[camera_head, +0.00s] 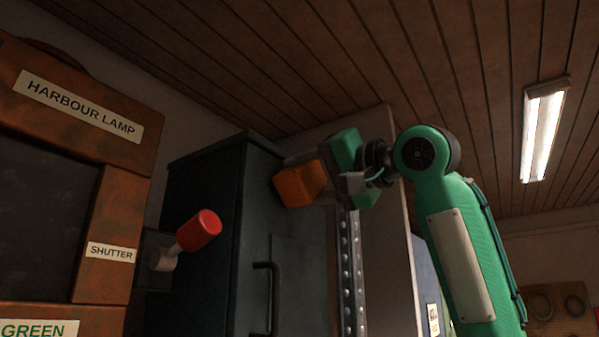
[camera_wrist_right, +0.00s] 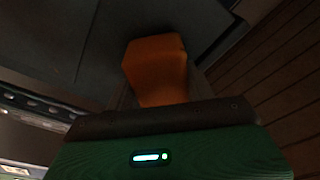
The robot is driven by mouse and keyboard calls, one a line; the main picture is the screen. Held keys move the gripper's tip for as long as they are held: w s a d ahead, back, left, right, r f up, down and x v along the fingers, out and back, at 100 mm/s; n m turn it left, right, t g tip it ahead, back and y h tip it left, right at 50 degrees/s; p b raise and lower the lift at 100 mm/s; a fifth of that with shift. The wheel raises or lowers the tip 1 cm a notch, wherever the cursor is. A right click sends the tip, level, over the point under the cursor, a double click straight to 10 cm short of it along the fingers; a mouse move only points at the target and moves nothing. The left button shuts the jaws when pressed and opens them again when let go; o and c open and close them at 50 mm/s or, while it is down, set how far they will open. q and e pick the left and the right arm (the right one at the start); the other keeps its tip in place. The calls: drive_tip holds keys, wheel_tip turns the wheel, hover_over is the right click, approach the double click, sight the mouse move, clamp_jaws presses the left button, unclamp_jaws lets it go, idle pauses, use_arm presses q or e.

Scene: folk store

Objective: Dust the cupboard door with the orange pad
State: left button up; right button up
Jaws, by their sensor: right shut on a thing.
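The orange pad (camera_head: 299,185) is in my right gripper (camera_head: 318,168), high up at the dark cupboard door (camera_head: 258,215). The pad overlaps the door's upper right part in the head view; I cannot tell whether it touches the surface. In the right wrist view the orange pad (camera_wrist_right: 156,70) sticks out beyond the gripper, with the dark door (camera_wrist_right: 60,45) behind it. My right gripper is shut on the pad; its fingers are mostly hidden. The door has a dark bar handle (camera_head: 268,290) below the pad. My left gripper is not in view.
A red-knobbed lever (camera_head: 200,231) juts out left of the cupboard, beside a wooden frame (camera_head: 130,190) labelled "HARBOUR LAMP" and "SHUTTER". A perforated metal strip (camera_head: 350,275) runs down right of the door. The plank ceiling (camera_head: 300,50) carries a lit lamp (camera_head: 542,133).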

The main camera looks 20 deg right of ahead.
sight(300, 170)
drive_tip(key=shift+w, duration=0.15)
drive_tip(key=shift+a, duration=0.1)
drive_tip(key=shift+s+a+b, duration=0.25)
drive_tip(key=shift+s+a, duration=0.4)
drive_tip(key=shift+a, duration=0.15)
drive_tip(key=shift+s+a+b, duration=0.25)
drive_tip(key=shift+s+a, duration=0.35)
drive_tip(key=shift+a, duration=0.2)
drive_tip(key=shift+d, duration=0.1)
drive_tip(key=shift+b+v, duration=0.55)
drive_tip(key=shift+v, duration=0.3)
drive_tip(key=shift+d+r+b+v, duration=0.15)
drive_tip(key=shift+b+v, duration=0.1)
drive_tip(key=shift+v, duration=0.7)
drive_tip(key=shift+d+r+b+v, duration=0.1)
drive_tip(key=shift+b+v, duration=0.15)
drive_tip(key=shift+v, duration=0.7)
drive_tip(key=shift+w, duration=0.1)
